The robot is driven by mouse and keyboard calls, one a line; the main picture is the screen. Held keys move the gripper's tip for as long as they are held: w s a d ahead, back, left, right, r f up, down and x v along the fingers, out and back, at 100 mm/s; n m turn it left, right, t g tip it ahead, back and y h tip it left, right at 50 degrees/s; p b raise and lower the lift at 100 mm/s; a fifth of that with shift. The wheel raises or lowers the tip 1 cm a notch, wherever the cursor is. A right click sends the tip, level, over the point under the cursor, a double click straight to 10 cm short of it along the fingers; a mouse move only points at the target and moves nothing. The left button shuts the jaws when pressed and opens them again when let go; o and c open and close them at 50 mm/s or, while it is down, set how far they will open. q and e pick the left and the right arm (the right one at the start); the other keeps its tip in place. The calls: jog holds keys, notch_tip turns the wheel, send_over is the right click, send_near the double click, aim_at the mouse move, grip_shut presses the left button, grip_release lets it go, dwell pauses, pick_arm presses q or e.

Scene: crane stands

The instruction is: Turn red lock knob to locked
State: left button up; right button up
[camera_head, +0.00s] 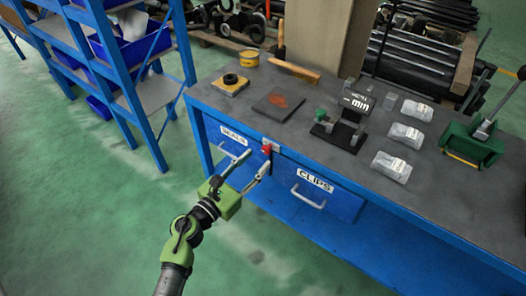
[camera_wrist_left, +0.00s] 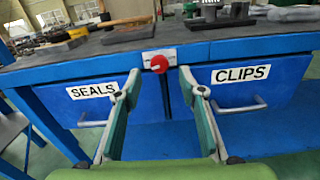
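The red lock knob (camera_head: 267,149) sits on a small light plate on the front edge of the blue workbench, between the drawers marked SEALS (camera_head: 228,143) and CLIPS (camera_head: 318,190). In the left wrist view the knob (camera_wrist_left: 159,64) is just beyond and above my fingertips, centred between them. My left gripper (camera_head: 254,163) is open, its two fingers apart and pointing at the knob, with nothing between them. I cannot tell which position the knob is in. Both drawers look shut. My right gripper is not in view.
On the bench top (camera_head: 225,105) stand a black device (camera_head: 340,125), several pale packets (camera_head: 391,167) and a green tool (camera_head: 472,142). A blue shelf rack (camera_head: 150,95) stands at the left. Drawer handles stick out on both sides of the knob. The floor in front is clear.

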aim_at(265, 152)
pick_arm(q)
jog(key=shift+x, duration=2.15)
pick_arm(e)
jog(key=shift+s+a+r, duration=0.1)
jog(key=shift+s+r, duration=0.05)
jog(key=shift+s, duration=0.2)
pick_arm(q)
grip_shut()
